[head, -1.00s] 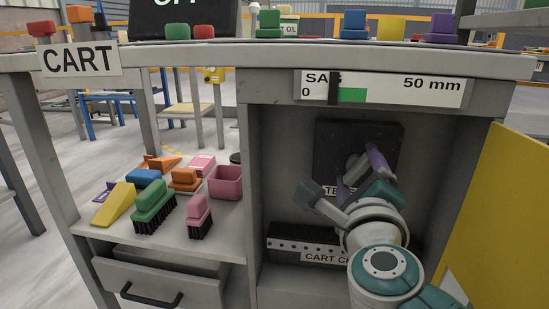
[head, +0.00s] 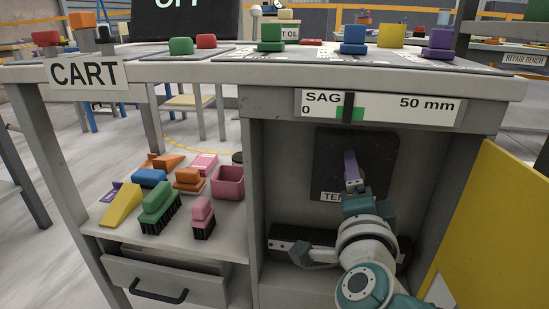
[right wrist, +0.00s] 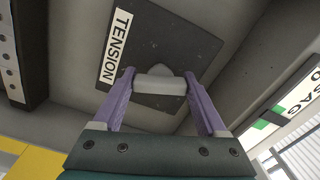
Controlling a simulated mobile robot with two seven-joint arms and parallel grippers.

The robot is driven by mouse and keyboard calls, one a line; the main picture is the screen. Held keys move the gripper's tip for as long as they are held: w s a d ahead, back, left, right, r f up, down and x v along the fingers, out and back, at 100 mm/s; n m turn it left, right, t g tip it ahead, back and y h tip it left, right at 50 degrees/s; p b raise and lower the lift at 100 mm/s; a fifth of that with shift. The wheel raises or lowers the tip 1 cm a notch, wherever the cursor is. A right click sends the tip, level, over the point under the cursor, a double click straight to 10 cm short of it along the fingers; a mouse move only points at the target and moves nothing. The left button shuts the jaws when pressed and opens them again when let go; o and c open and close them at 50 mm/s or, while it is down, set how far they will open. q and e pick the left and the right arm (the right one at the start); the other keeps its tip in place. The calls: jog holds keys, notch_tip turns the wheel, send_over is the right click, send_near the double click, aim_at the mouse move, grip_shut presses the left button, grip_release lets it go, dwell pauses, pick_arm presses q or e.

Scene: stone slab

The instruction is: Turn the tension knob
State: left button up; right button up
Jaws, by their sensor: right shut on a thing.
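A dark square panel (head: 378,150) with a white TENSION label is on the back wall of the cart's right compartment. In the right wrist view the panel (right wrist: 185,35) carries a light grey knob (right wrist: 160,84). My right gripper (right wrist: 159,77) is shut on the knob, with one purple finger on each side. In the head view the gripper (head: 351,165) is in front of the panel, and the arm hides part of the label. The sag gauge (head: 415,109) above the compartment has its black marker (head: 348,106) within the green band. My left gripper is out of view.
A yellow door (head: 500,215) stands open at the right of the compartment. A dark box (head: 290,243) lies low inside, behind the arm. Brushes, wedges and a pink bin (head: 228,183) fill the left shelf. A drawer (head: 165,280) below is partly open.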

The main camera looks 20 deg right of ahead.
jog(key=shift+n, duration=0.8)
jog(key=o, duration=1.3)
jog(key=shift+s+a+p, duration=0.1)
jog(key=shift+s+p, duration=0.1)
jog(key=shift+p, duration=0.15)
jog(key=p+v, duration=0.2)
jog(key=v, duration=0.7)
jog(key=shift+s+a, duration=0.2)
